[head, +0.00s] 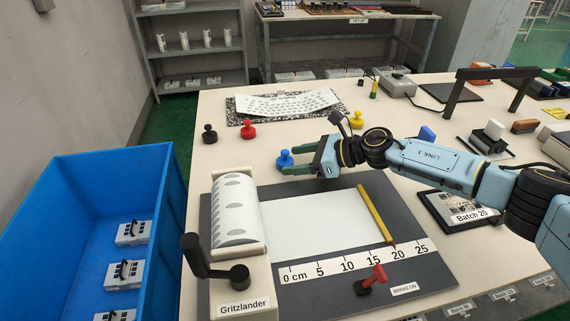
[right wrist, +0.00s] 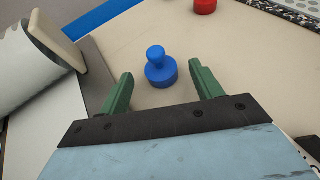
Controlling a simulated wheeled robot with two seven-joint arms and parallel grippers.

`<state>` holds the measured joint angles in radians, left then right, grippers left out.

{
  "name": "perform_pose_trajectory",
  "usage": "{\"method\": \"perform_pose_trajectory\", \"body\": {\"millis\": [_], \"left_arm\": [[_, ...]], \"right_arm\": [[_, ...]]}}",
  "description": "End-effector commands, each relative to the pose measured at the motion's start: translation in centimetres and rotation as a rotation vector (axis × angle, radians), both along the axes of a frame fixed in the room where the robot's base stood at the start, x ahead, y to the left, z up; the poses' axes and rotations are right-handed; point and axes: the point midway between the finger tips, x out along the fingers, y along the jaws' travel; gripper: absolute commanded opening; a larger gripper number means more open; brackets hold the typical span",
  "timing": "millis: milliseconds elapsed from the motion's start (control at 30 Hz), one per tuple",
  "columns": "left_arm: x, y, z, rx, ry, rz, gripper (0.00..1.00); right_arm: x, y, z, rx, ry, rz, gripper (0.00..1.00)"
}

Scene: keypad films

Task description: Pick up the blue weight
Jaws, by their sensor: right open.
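The blue weight (head: 285,159) is a round disc with a knob on top, standing upright on the pale table. In the right wrist view the blue weight (right wrist: 161,69) stands ahead of and between the two green fingertips, apart from both. My right gripper (head: 300,161) reaches in from the right in the head view, its fingers pointing left at the weight. In the right wrist view my right gripper (right wrist: 160,86) has its fingers wide apart with nothing between them but table. My left gripper is not in either view.
A roller device (head: 240,215) with a crank and a ruler board stands just in front of the weight. A red weight (head: 248,130) and a black weight (head: 209,134) stand behind it, near a patterned board with a film (head: 290,104). A blue bin (head: 75,220) is at the left.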

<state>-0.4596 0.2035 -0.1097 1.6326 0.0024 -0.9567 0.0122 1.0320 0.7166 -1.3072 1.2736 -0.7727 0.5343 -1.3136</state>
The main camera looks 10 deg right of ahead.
Motion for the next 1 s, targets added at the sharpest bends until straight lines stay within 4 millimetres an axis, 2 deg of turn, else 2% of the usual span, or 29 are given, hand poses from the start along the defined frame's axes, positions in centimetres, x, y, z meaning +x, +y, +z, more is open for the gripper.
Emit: {"method": "perform_pose_trajectory", "body": {"millis": [133,400,833,1000], "left_arm": [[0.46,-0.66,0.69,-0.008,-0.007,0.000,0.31],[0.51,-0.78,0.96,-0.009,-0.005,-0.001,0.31],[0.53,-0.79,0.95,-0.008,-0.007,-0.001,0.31],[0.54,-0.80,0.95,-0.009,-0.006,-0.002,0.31]], "right_arm": [[0.85,1.44,-0.69,0.000,-0.002,-0.001,0.65],[0.96,1.63,-0.75,-0.001,-0.001,-0.001,0.65],[0.95,1.61,-0.74,-0.001,-0.001,-0.001,0.10],[0.98,1.63,-0.65,0.001,-0.002,-0.001,0.09]]}}
